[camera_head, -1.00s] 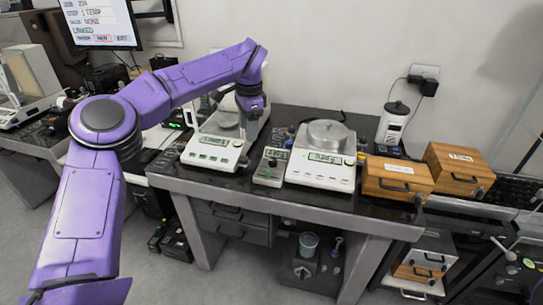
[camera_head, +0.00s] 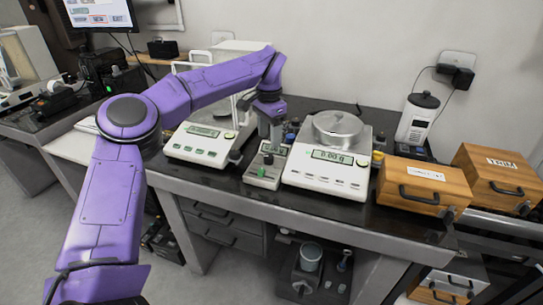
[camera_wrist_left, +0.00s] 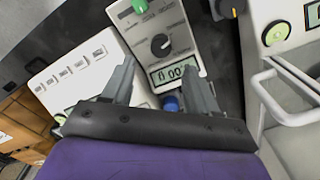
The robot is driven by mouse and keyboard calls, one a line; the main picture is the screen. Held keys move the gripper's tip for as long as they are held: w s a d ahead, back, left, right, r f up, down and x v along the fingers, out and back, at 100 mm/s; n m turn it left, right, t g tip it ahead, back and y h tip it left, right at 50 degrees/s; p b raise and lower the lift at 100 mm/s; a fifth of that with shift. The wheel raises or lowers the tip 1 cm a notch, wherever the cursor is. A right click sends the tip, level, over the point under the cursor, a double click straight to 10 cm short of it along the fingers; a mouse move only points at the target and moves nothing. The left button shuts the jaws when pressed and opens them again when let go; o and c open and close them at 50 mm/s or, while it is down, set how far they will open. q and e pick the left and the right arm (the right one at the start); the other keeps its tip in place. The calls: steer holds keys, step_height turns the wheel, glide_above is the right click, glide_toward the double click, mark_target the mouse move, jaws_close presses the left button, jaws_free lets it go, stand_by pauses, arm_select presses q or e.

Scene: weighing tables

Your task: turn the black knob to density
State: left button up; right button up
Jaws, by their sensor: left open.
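The black knob (camera_wrist_left: 160,44) sits on the face of a small grey-white control box (camera_wrist_left: 181,41), above its digital display in the left wrist view. A pointer mark shows on the knob, but I cannot read any label around it. My left gripper (camera_head: 270,137) is over the back of the box, pointing down. In the left wrist view its fingers (camera_wrist_left: 160,68) are apart and empty, with the knob beyond them, roughly between their lines. My right gripper is out of view.
A left scale (camera_head: 200,148) and a right scale (camera_head: 325,178) flank the box closely. Wooden boxes (camera_head: 415,190) stand at the right. A blue knob or cap (camera_wrist_left: 170,103) shows near the fingers. The dark table's front strip is clear.

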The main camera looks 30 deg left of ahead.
mark_target(268, 156)
arm_select(q)
step_height(268, 156, down, 8)
steer(key=shift+s+a+r, duration=0.1)
steer(key=shift+r, duration=0.15)
steer(key=c, duration=1)
